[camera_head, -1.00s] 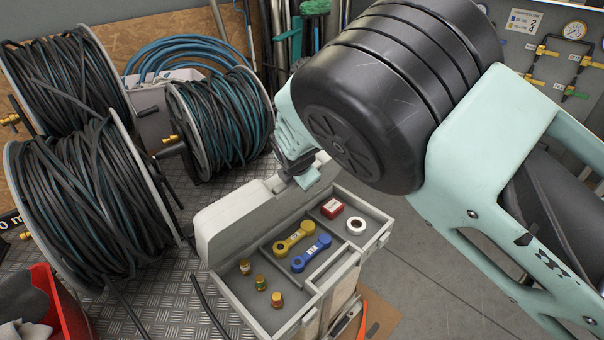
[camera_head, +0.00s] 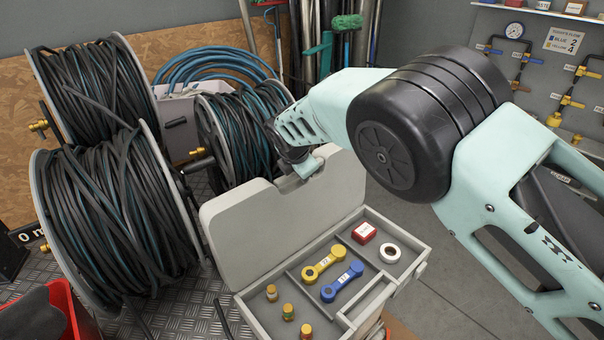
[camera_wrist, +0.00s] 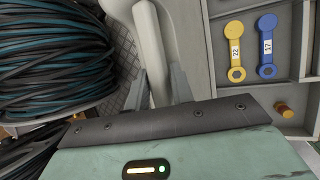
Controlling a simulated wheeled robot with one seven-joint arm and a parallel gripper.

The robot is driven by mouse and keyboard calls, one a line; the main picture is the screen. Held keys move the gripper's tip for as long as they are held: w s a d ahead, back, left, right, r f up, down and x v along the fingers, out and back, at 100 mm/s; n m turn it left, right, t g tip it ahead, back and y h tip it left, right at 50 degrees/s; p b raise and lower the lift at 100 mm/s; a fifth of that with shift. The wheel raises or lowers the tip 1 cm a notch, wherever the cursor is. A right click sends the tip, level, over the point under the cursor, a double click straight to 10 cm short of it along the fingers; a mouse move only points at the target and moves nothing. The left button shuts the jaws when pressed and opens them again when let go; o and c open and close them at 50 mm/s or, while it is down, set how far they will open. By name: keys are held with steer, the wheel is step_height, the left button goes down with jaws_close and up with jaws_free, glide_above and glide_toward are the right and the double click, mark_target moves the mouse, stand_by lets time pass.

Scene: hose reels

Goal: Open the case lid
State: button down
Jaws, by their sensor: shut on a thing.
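The grey case (camera_head: 418,272) stands open on the floor side of the reels, its divided tray showing. Its lid (camera_head: 275,235) stands up along the tray's back left side, inner face toward me. My gripper (camera_head: 308,168) is shut on the lid's upper edge. In the wrist view my gripper (camera_wrist: 160,88) has a finger on each side of the pale lid edge (camera_wrist: 155,45). In the tray lie a yellow wrench (camera_head: 322,262) and a blue wrench (camera_head: 342,281), a red box (camera_head: 364,232), a white tape roll (camera_head: 390,253) and several brass fittings (camera_head: 288,312).
Large hose reels (camera_head: 110,215) stand close on the left, with a smaller reel (camera_head: 240,140) behind the lid. A red bin (camera_head: 62,310) is at the lower left. Gauges and valves (camera_head: 514,30) hang on the right wall. Clear grey floor (camera_head: 470,290) lies right of the case.

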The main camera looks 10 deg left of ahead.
steer(key=shift+f, duration=0.2)
steer(key=c, duration=1.3)
jaws_free()
steer(key=shift+s, duration=0.1)
steer(key=shift+f, duration=0.1)
steer(key=shift+d, duration=0.1)
steer(key=shift+s, duration=0.1)
steer(key=b+v, duration=0.1)
steer(key=v, duration=0.5)
steer(key=b+v, duration=0.2)
steer(key=v, duration=0.4)
steer(key=b+v, duration=0.2)
steer(key=v, duration=0.4)
steer(key=shift+w, duration=0.35)
